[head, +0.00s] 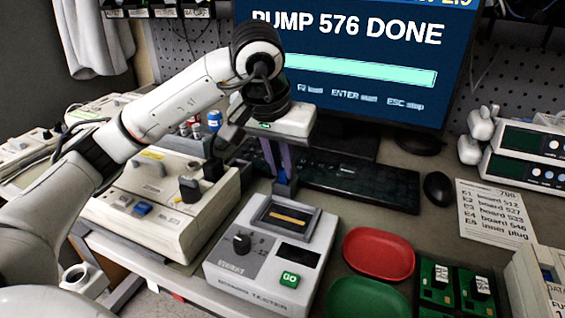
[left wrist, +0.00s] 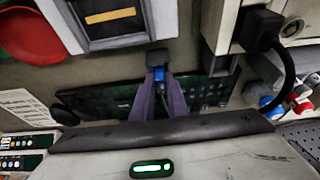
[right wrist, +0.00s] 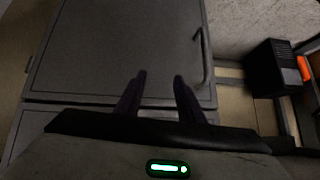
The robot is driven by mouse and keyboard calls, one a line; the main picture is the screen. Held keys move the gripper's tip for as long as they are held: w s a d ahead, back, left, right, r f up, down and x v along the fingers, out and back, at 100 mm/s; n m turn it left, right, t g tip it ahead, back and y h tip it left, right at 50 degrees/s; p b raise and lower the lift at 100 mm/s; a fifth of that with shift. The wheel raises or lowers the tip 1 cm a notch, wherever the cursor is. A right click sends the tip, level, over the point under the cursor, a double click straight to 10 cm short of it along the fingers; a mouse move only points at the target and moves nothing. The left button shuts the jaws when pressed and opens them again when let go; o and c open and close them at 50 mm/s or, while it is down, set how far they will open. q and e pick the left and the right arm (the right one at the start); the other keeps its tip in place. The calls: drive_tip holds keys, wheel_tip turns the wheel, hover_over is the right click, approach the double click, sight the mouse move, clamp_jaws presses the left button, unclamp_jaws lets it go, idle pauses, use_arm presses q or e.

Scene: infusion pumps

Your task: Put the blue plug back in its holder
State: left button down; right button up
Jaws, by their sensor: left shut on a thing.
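My left gripper (head: 284,172) points down behind the grey tester (head: 262,272) and is shut on the blue plug (head: 282,178). In the left wrist view the blue plug (left wrist: 159,74) sits between the fingertips. A dark block (left wrist: 158,58) lies directly beyond it, beside the tester's back edge. I cannot tell whether this block is the holder or part of the plug, or whether the plug is seated. My right gripper (right wrist: 159,80) is open and empty, facing a grey cabinet front, and is out of the head view.
A black keyboard (head: 365,183) lies behind the left gripper, below the monitor (head: 355,55) reading "PUMP 576 DONE". A beige pump (head: 150,225) stands left of the tester. A red dish (head: 380,253) and a green dish (head: 358,298) lie to its right, with green boards (head: 437,292) beyond.

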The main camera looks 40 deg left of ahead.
use_arm(q)
drive_tip(key=shift+f, duration=0.15)
drive_tip(key=c, duration=1.7)
unclamp_jaws()
drive_tip(key=shift+o, duration=0.2)
wheel_tip(320, 180, up, 7)
drive_tip(key=p, duration=0.5)
drive_tip(key=shift+p, duration=0.35)
